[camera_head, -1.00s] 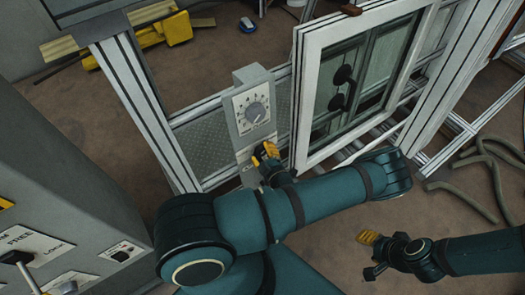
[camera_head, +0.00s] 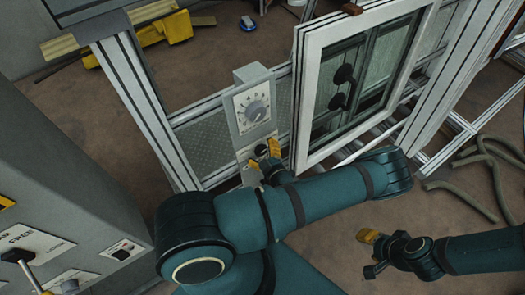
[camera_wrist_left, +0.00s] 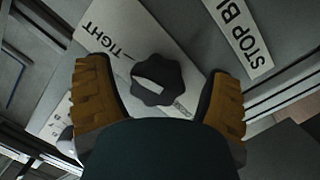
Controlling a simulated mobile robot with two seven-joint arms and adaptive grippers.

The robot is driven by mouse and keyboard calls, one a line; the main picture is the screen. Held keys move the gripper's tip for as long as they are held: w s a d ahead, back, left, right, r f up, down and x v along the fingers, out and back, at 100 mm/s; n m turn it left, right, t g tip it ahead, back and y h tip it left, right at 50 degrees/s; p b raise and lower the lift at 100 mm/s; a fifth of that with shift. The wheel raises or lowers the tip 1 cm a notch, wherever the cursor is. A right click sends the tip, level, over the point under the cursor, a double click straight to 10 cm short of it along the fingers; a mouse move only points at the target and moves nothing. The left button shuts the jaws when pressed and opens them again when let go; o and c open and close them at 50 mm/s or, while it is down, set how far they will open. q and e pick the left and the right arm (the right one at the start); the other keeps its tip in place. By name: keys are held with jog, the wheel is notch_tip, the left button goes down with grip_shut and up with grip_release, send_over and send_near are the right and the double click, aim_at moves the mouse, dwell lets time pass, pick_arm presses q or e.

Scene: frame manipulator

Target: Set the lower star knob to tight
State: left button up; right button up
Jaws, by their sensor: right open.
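The lower star knob (camera_wrist_left: 170,74) is black and lobed, with a pale patch on its face. It sits on a pale plate (camera_wrist_left: 98,40) with the word TIGHT to its upper left; other lettering at its lower right is too small to read. My left gripper (camera_wrist_left: 160,98) is open, one yellow finger on each side of the knob, with gaps visible. In the head view, my left gripper (camera_head: 264,156) is at the lower part of the grey post, and the knob (camera_head: 262,150) shows dark between its fingers. My right gripper (camera_head: 368,252) is open and empty above the floor.
A white-framed window (camera_head: 301,100) with two black knobs stands just right of my left gripper. A grey cabinet (camera_head: 70,140) with levers is at left. Hoses (camera_head: 492,165) lie on the floor at right.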

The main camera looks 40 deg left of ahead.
pick_arm(q)
jog(key=shift+d, duration=0.1)
jog(key=v, duration=1.2)
dwell(0.4)
